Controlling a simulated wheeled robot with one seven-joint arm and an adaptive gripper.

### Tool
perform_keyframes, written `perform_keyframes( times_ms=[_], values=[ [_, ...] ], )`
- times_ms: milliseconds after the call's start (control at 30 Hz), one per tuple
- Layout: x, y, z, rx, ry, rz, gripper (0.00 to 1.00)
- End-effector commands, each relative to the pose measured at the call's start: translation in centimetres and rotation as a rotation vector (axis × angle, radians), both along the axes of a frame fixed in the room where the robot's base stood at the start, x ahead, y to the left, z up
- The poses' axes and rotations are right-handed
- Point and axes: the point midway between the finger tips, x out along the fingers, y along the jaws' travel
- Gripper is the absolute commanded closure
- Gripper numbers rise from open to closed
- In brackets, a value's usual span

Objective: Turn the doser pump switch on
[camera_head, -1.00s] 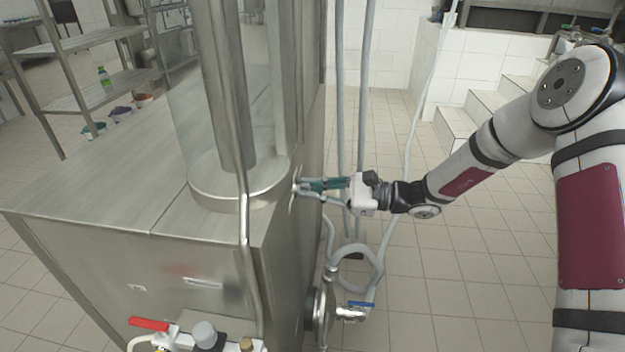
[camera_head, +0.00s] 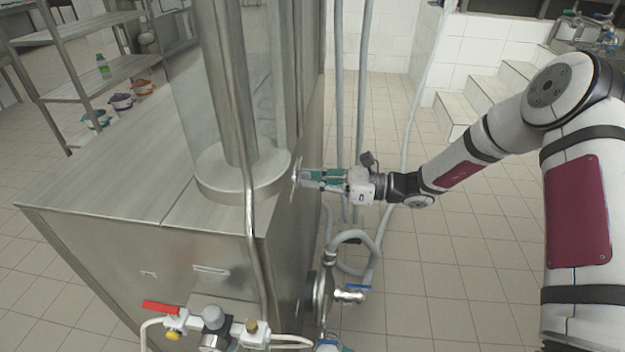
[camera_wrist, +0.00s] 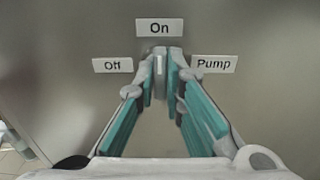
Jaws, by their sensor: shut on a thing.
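The doser pump switch (camera_wrist: 160,62) is a small grey knob on the steel side panel of the machine. In the wrist view it sits between the labels "Off" (camera_wrist: 112,65), "On" (camera_wrist: 159,27) and "Pump" (camera_wrist: 214,64). A pale mark on the knob runs upright, toward the "On" label. My gripper (camera_wrist: 161,70) is shut on the knob, with a teal-padded fingertip on each side. In the head view my gripper (camera_head: 302,178) reaches the panel from the right, and the knob is mostly hidden behind the fingertips.
The steel machine (camera_head: 95,235) fills the left. A red-handled valve (camera_head: 161,308) is at its front. Grey hoses (camera_head: 365,110) hang behind my gripper, and a blue-handled valve (camera_head: 357,288) is below it. The tiled floor at right is clear.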

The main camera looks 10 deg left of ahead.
Motion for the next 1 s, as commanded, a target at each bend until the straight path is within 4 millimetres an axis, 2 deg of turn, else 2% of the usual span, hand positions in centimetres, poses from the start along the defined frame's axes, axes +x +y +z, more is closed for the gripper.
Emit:
perform_keyframes(
  times_ms=[233,267,300,333,600,733,867,1000],
  values=[
    [-0.1,-0.1,-0.2,-0.003,0.005,0.0,1.0],
    [-0.1,-0.1,-0.2,-0.003,0.005,0.0,0.83],
    [-0.1,-0.1,-0.2,-0.002,0.005,0.0,0.74],
    [-0.1,-0.1,-0.2,-0.002,0.004,0.0,0.7],
    [0.0,0.0,-0.1,-0.001,0.001,-0.001,0.7],
    [0.0,-0.7,-0.1,-0.001,0.001,-0.003,0.7],
    [0.0,-2.5,-0.1,-0.001,0.001,-0.004,0.7],
    [-0.1,-5.4,-0.1,-0.001,0.001,-0.005,0.7]
  ],
)
